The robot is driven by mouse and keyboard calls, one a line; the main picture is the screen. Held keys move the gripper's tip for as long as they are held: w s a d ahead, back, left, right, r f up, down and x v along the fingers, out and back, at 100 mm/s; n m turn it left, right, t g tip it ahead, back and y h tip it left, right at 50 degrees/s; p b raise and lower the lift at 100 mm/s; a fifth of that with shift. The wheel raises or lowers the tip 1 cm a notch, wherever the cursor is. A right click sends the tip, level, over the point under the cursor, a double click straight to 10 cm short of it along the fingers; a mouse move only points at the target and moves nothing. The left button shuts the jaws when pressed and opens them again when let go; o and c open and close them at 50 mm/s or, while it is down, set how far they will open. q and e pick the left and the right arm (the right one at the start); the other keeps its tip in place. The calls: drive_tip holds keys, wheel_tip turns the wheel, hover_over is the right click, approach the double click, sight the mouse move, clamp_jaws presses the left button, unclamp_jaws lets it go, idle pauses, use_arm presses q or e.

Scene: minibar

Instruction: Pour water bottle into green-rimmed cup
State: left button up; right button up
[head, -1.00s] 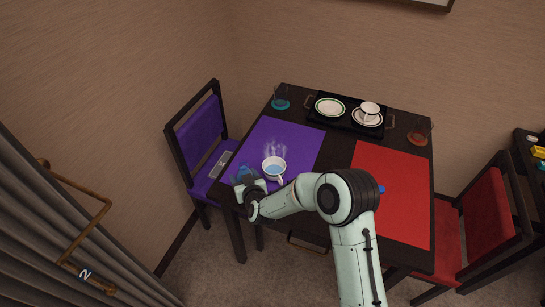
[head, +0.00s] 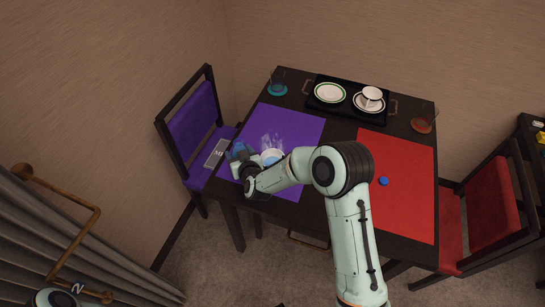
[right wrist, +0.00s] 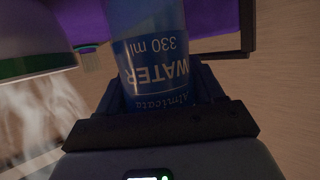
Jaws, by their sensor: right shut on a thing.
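My right gripper (head: 243,168) is shut on the blue water bottle (head: 239,150) over the left part of the purple mat. The bottle's mouth is not visible. The white cup (head: 272,155) is just right of the bottle, partly hidden by my right arm. Its green rim shows in the right wrist view (right wrist: 40,66), beside the bottle. I cannot tell whether the two touch or water flows. My left gripper is not visible.
Pale steam rises by the cup. A blue cap (head: 383,181) lies on the red mat (head: 405,205). A black tray (head: 350,117) with a green-rimmed plate (head: 329,93) and another cup (head: 372,97) stands behind, between two glasses (head: 278,82) (head: 423,122).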

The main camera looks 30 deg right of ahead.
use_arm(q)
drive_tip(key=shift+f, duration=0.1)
use_arm(e)
drive_tip(key=shift+d+r+m+t+y+b, duration=0.15)
drive_tip(key=shift+m+t+y+b, duration=0.15)
drive_tip(key=shift+m+b, duration=0.35)
drive_tip(key=shift+m+y+b, duration=0.3)
drive_tip(key=shift+m+b, duration=0.05)
drive_tip(key=shift+b, duration=0.3)
drive_tip(key=shift+s+d+m+t+y+b, duration=0.15)
drive_tip(key=shift+m+t+y+b, duration=0.3)
drive_tip(key=shift+m, duration=0.25)
drive_tip(key=shift+d+r+m, duration=0.1)
drive_tip(key=shift+r+m, duration=0.1)
drive_tip(key=shift+m, duration=0.1)
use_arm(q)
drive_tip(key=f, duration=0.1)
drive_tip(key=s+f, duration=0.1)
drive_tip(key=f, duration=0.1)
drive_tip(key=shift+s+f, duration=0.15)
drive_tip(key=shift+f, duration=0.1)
use_arm(e)
drive_tip(key=shift+r+t, duration=0.1)
drive_tip(key=shift+t, duration=0.15)
